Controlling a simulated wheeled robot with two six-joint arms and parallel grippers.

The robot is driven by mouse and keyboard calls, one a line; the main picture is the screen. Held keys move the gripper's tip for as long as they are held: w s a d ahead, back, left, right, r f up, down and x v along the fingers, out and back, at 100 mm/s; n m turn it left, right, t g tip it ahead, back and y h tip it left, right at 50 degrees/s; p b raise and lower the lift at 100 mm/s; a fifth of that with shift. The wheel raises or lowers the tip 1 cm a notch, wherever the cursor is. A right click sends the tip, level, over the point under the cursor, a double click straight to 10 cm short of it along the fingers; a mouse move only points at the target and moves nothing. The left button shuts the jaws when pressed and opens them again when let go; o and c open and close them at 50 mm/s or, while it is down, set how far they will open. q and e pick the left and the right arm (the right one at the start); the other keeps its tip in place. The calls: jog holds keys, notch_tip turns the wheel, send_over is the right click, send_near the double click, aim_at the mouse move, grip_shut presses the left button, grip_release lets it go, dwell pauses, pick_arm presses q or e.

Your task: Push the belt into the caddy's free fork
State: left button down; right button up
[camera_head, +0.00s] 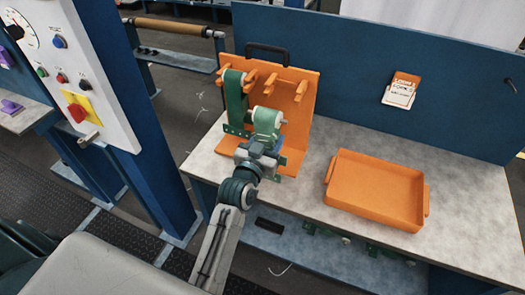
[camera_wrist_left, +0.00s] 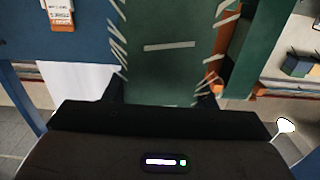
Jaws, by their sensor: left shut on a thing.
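The orange caddy (camera_head: 312,108) stands upright at the left end of the table, with forks along its upper front. A green belt (camera_head: 234,97) hangs at the left fork. The right fork (camera_head: 301,90) looks empty. My left gripper (camera_head: 262,143) is in front of the caddy's lower middle, shut on another green belt (camera_head: 267,120). This belt is below the forks and apart from the right one. In the left wrist view, a green band with pale thread marks (camera_wrist_left: 170,65) fills the middle above the dark gripper body, and the fingertips are hard to make out. My right gripper is out of view.
An orange tray (camera_head: 376,190) sits on the grey table (camera_head: 465,215), right of the caddy. A blue panel (camera_head: 345,75) with an orange-and-white card (camera_head: 401,90) stands behind. A blue machine post (camera_head: 150,150) with a control panel is at left. The table's right end is clear.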

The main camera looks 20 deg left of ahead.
pick_arm(q)
jog(key=shift+w+f, duration=0.15)
jog(key=shift+w, duration=0.05)
jog(key=shift+w+a, duration=0.1)
jog(key=shift+w, duration=0.35)
jog(key=w+b, duration=0.1)
jog(key=w, duration=0.5)
jog(key=shift+b, duration=0.3)
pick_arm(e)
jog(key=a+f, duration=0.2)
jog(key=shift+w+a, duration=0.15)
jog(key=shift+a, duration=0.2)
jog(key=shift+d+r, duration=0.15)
pick_arm(q)
jog(key=shift+s, duration=0.1)
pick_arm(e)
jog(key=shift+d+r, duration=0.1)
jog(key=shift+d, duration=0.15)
